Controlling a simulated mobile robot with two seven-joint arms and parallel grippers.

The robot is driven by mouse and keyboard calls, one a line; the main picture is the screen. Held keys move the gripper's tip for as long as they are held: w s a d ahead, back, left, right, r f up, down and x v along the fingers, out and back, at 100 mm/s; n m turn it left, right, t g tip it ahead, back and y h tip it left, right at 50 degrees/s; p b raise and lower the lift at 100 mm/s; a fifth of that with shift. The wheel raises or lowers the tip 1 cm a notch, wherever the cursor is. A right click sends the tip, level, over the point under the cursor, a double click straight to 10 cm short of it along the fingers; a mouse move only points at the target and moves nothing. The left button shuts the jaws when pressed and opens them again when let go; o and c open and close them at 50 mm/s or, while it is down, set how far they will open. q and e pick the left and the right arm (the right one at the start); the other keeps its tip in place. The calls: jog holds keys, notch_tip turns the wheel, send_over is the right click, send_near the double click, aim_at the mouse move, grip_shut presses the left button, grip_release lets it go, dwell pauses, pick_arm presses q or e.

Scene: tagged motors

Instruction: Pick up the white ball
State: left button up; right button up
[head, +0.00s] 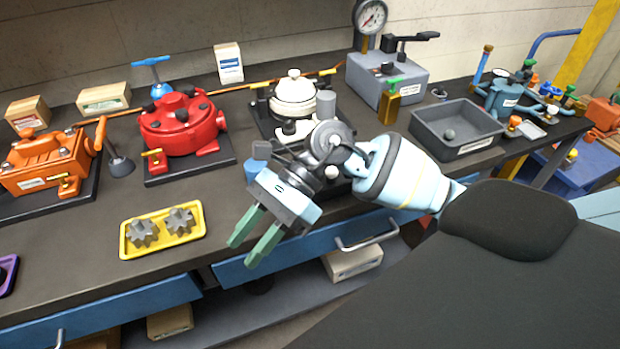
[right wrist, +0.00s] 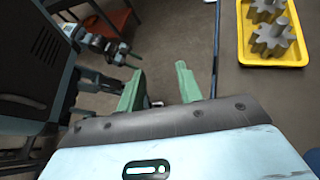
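I cannot make out a loose white ball in either view. A small grey ball (head: 449,134) lies in the dark grey tray (head: 424,139) on the right part of the bench. The white motor (head: 294,96) at the back has a round white knob on top; my right arm partly covers its base. My right gripper (head: 243,254) is open and empty above the bench's front edge, right of the yellow tray. Its green fingers stand apart in the right wrist view (right wrist: 158,72). Another gripper, apparently my left (right wrist: 128,55), shows small there; its opening is unclear.
A yellow tray (head: 126,241) with two grey gears lies near the front edge. A red motor (head: 181,123) and an orange motor (head: 44,162) stand on the left. A grey gauge box (head: 388,80) stands at the back. A blue drawer (head: 290,262) with a handle is below the bench top.

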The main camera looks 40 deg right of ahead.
jog(key=w+d+n+t+h, duration=0.1)
jog(key=d+h, duration=0.1)
jog(key=d, duration=0.1)
jog(key=w+d+n+h, duration=0.1)
jog(key=w+d+h, duration=0.1)
jog(key=d+h, duration=0.1)
jog(key=w+d+r+n+t+h, duration=0.1)
jog(key=w+d+h, duration=0.1)
jog(key=d, duration=0.3)
jog(key=shift+w+t+b, duration=0.2)
jog(key=shift+t+b, duration=0.1)
jog(key=shift+b, duration=0.1)
jog(key=shift+w+d+r+n+t+h, duration=0.2)
jog(key=shift+w+d+h, duration=0.4)
jog(key=shift+d, duration=0.65)
jog(key=shift+w+d+r+n+t+h, duration=0.1)
jog(key=shift+w+d+r+t+h, duration=0.2)
jog(key=shift+d+h, duration=0.8)
jog(key=shift+w+d+r+n+t+h, duration=0.1)
jog(key=shift+w+d+t+h, duration=0.3)
jog(key=shift+d, duration=1.05)
jog(key=shift+x, duration=2.55)
pick_arm(q)
jog(key=shift+s+d+f, duration=0.1)
jog(key=shift+s+f, duration=0.35)
jog(key=shift+f, duration=0.25)
pick_arm(e)
jog(key=shift+s, duration=0.15)
